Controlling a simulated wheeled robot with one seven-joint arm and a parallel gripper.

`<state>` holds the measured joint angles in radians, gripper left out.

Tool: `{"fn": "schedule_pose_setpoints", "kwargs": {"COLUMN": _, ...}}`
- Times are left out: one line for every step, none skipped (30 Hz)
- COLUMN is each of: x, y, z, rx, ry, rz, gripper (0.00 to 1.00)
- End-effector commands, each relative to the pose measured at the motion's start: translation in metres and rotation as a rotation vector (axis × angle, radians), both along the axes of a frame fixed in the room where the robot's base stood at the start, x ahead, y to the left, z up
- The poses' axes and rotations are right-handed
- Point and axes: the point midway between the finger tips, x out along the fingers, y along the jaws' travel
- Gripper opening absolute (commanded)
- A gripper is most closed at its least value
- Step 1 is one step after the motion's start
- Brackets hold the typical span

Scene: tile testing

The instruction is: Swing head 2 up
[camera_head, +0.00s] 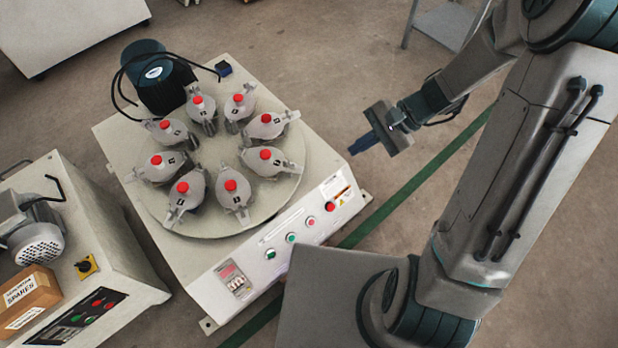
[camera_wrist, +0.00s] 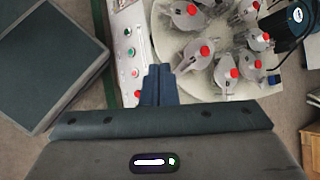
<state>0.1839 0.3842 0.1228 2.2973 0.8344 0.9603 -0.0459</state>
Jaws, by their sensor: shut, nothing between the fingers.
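The test machine (camera_head: 120,135) carries a round plate (camera_head: 210,222) with several grey heads in a ring, each with a red knob and a small dark number label. The numbers are too small to read, so I cannot tell which one is head 2. The heads nearest my gripper are the right one (camera_head: 277,162) and the one above it (camera_head: 262,131). My gripper (camera_head: 352,149) is shut and empty, to the right of the plate and apart from it. In the wrist view, its blue fingers (camera_wrist: 160,70) point towards the plate, with a head (camera_wrist: 194,58) just beyond.
A front panel (camera_head: 310,222) with coloured buttons runs along the machine's near-right edge. A dark motor (camera_head: 155,80) with cables stands at its far corner. A second machine (camera_head: 130,270) with a cardboard box (camera_head: 28,297) stands at left. Bare floor (camera_head: 400,170) lies right of the machine.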

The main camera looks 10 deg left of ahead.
Motion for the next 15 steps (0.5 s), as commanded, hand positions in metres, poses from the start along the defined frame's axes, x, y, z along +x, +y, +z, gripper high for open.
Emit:
{"fn": "schedule_pose_setpoints", "kwargs": {"x": 0.004, "y": 0.003, "z": -0.027, "rx": 0.030, "ry": 0.037, "rz": -0.038, "gripper": 0.00}}
{"fn": "schedule_pose_setpoints", "kwargs": {"x": 0.007, "y": 0.005, "z": -0.036, "rx": 0.047, "ry": 0.056, "rz": -0.059, "gripper": 0.00}}
{"fn": "schedule_pose_setpoints", "kwargs": {"x": 0.010, "y": 0.008, "z": -0.049, "rx": 0.070, "ry": 0.080, "rz": -0.089, "gripper": 0.00}}
{"fn": "schedule_pose_setpoints", "kwargs": {"x": 0.013, "y": 0.010, "z": -0.058, "rx": 0.086, "ry": 0.097, "rz": -0.111, "gripper": 0.00}}
{"fn": "schedule_pose_setpoints", "kwargs": {"x": 0.016, "y": 0.012, "z": -0.068, "rx": 0.103, "ry": 0.115, "rz": -0.134, "gripper": 0.00}}
{"fn": "schedule_pose_setpoints", "kwargs": {"x": 0.020, "y": 0.014, "z": -0.081, "rx": 0.126, "ry": 0.139, "rz": -0.164, "gripper": 0.00}}
{"fn": "schedule_pose_setpoints", "kwargs": {"x": 0.022, "y": 0.016, "z": -0.090, "rx": 0.143, "ry": 0.158, "rz": -0.187, "gripper": 0.00}}
{"fn": "schedule_pose_setpoints", "kwargs": {"x": 0.024, "y": 0.017, "z": -0.100, "rx": 0.159, "ry": 0.175, "rz": -0.210, "gripper": 0.00}}
{"fn": "schedule_pose_setpoints", "kwargs": {"x": 0.028, "y": 0.020, "z": -0.114, "rx": 0.180, "ry": 0.199, "rz": -0.241, "gripper": 0.00}}
{"fn": "schedule_pose_setpoints", "kwargs": {"x": 0.031, "y": 0.021, "z": -0.123, "rx": 0.196, "ry": 0.216, "rz": -0.266, "gripper": 0.00}}
{"fn": "schedule_pose_setpoints", "kwargs": {"x": 0.033, "y": 0.022, "z": -0.133, "rx": 0.212, "ry": 0.233, "rz": -0.291, "gripper": 0.00}}
{"fn": "schedule_pose_setpoints", "kwargs": {"x": 0.036, "y": 0.024, "z": -0.147, "rx": 0.232, "ry": 0.257, "rz": -0.324, "gripper": 0.00}}
{"fn": "schedule_pose_setpoints", "kwargs": {"x": 0.039, "y": 0.025, "z": -0.157, "rx": 0.246, "ry": 0.275, "rz": -0.348, "gripper": 0.00}}
{"fn": "schedule_pose_setpoints", "kwargs": {"x": 0.041, "y": 0.027, "z": -0.168, "rx": 0.260, "ry": 0.292, "rz": -0.373, "gripper": 0.00}}
{"fn": "schedule_pose_setpoints", "kwargs": {"x": 0.044, "y": 0.028, "z": -0.182, "rx": 0.281, "ry": 0.316, "rz": -0.407, "gripper": 0.00}}
